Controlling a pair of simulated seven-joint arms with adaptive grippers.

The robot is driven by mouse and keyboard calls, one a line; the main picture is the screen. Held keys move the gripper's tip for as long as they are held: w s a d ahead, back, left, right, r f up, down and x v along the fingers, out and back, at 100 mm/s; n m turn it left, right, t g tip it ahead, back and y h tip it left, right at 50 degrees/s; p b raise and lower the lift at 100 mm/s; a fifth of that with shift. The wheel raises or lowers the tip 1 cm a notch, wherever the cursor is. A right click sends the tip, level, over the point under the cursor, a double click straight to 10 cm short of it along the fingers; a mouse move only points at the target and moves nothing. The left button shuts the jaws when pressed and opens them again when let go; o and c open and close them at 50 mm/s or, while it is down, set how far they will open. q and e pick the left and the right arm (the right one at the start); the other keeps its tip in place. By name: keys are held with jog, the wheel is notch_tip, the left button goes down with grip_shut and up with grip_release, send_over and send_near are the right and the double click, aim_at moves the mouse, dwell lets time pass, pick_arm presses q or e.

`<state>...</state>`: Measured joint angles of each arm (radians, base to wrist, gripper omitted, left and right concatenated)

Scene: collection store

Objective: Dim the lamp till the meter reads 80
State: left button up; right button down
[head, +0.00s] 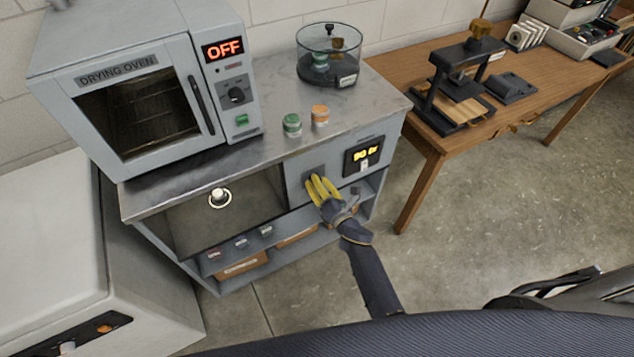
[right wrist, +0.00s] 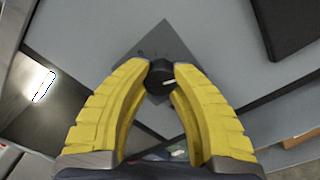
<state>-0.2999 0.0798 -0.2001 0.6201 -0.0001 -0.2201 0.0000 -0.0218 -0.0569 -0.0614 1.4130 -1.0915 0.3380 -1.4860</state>
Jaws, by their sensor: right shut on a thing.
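The lamp (head: 219,197) glows white in the dark open bay at the front of the metal cabinet. The meter (head: 363,156) is a black panel on the cabinet's front right with small yellow characters; they look like 90, but are hard to read. The black dimmer knob (right wrist: 160,76) with a white pointer line sits on a dark square plate left of the meter. My right gripper (head: 316,184) is at this plate, its yellow fingers shut on the knob from both sides, as the right wrist view shows. In the head view the fingers hide the knob. My left gripper is not in view.
A drying oven (head: 140,95) showing OFF stands on the metal cabinet top (head: 266,140). A wooden table (head: 415,120) with a press is at the right. Floor in front is clear.

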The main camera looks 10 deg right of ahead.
jog(key=shift+w+d+r, duration=0.2)
jog(key=shift+d, duration=0.1)
jog(key=c, duration=1.5)
grip_release()
jog(key=o, duration=0.6)
jog(key=shift+s+a+f, duration=0.15)
jog(key=shift+a, duration=0.05)
jog(key=shift+c, duration=0.2)
jog(key=shift+s, duration=0.1)
jog(key=v, duration=1.1)
jog(key=shift+s, duration=0.35)
jog(key=shift+d, duration=0.15)
